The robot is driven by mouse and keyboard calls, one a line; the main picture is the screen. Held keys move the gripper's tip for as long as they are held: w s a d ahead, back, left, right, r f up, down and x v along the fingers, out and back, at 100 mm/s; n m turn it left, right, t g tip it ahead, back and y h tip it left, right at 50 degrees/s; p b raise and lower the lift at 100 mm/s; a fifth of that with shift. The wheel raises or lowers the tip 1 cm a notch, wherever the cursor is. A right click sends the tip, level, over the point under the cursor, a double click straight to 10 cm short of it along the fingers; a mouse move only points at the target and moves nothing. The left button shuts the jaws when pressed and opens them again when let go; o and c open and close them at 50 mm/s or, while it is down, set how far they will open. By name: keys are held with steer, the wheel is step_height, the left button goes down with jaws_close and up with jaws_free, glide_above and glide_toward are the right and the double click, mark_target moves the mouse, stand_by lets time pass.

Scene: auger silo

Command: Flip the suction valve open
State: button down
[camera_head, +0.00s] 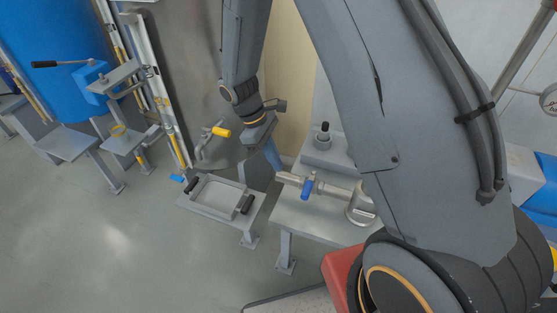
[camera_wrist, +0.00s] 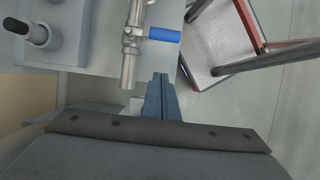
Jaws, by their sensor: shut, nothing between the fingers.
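A valve with a blue handle (camera_head: 307,187) sits on a metal pipe (camera_head: 335,192) above a grey bench (camera_head: 290,222). In the wrist view the blue handle (camera_wrist: 164,34) sticks out to the right, crosswise to the pipe (camera_wrist: 129,68). A second valve with a yellow handle (camera_head: 221,132) is on the steel tank to the left. I cannot tell from labels which one is the suction valve. My gripper (camera_head: 276,165) has blue fingers and is near the open end of the pipe. In the wrist view my gripper (camera_wrist: 159,77) is shut and empty, apart from the blue handle.
A shallow grey tray (camera_head: 215,194) with black grips stands on a low stand left of the bench. A black-topped knob (camera_head: 323,134) rises from a grey block behind the pipe. A blue tank (camera_head: 50,80) is at far left. Floor at lower left is clear.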

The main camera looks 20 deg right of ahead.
mark_target(309, 185)
steer(key=s+d+f+p, duration=0.3)
steer(key=d+f, duration=0.2)
steer(key=f, duration=0.1)
steer(key=shift+s+d+f, duration=0.2)
steer(key=shift+s+f, duration=0.05)
steer(key=shift+s, duration=0.15)
steer(key=shift+s, duration=0.1)
